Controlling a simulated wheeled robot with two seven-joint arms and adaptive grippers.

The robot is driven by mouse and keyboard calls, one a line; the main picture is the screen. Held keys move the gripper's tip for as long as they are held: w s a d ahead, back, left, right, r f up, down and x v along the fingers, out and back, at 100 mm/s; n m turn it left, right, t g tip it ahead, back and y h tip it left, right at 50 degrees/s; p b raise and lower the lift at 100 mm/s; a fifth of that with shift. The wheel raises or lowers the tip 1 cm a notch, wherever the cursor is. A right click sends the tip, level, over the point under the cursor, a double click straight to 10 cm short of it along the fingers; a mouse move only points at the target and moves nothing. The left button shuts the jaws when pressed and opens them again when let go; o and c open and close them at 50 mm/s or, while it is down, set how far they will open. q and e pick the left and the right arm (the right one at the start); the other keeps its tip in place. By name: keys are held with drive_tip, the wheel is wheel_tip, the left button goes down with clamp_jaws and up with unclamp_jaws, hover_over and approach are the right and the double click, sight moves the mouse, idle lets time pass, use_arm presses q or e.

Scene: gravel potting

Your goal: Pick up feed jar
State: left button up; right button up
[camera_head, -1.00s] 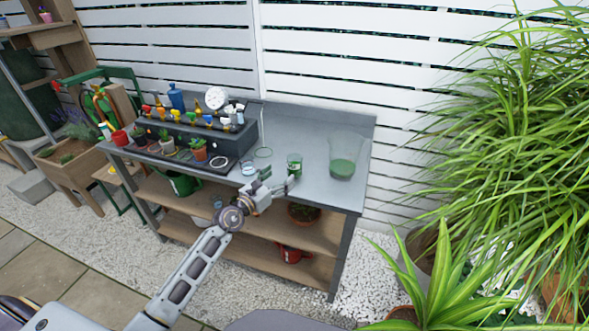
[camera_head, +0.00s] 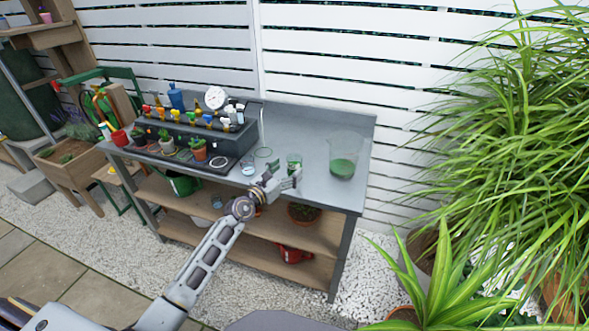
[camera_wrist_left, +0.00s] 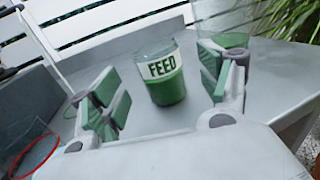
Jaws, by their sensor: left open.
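The feed jar (camera_wrist_left: 163,80) is a clear glass with a white band reading FEED and green contents. In the left wrist view it stands on the bench beyond my left gripper (camera_wrist_left: 162,95), roughly midway between the open fingers. In the head view the jar (camera_head: 294,161) stands near the bench's front edge, its lower part partly behind my left gripper (camera_head: 284,181). The gripper is open and empty. Whether a finger touches the jar cannot be told. My right gripper is not in view.
A larger beaker with green contents (camera_head: 343,168) stands right of the jar on the bench (camera_head: 318,195). A small glass (camera_head: 248,168) and a clear ring-rimmed vessel (camera_head: 263,153) stand left. Farther left are potted plants and a dark rack (camera_head: 235,140) of bottles.

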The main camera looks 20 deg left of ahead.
sight(290, 168)
use_arm(q)
drive_tip(key=shift+w, duration=0.1)
drive_tip(key=shift+w+d+f, duration=0.1)
drive_tip(key=shift+w+d, duration=0.05)
drive_tip(key=shift+w, duration=0.25)
drive_tip(key=shift+b+x, duration=0.4)
drive_tip(key=shift+x, duration=1.7)
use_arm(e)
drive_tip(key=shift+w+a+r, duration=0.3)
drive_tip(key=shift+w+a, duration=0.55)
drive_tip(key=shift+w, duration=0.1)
use_arm(q)
drive_tip(key=shift+f, duration=0.1)
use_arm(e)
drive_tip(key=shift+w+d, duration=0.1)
use_arm(q)
drive_tip(key=shift+c, duration=0.5)
drive_tip(key=c, duration=1.2)
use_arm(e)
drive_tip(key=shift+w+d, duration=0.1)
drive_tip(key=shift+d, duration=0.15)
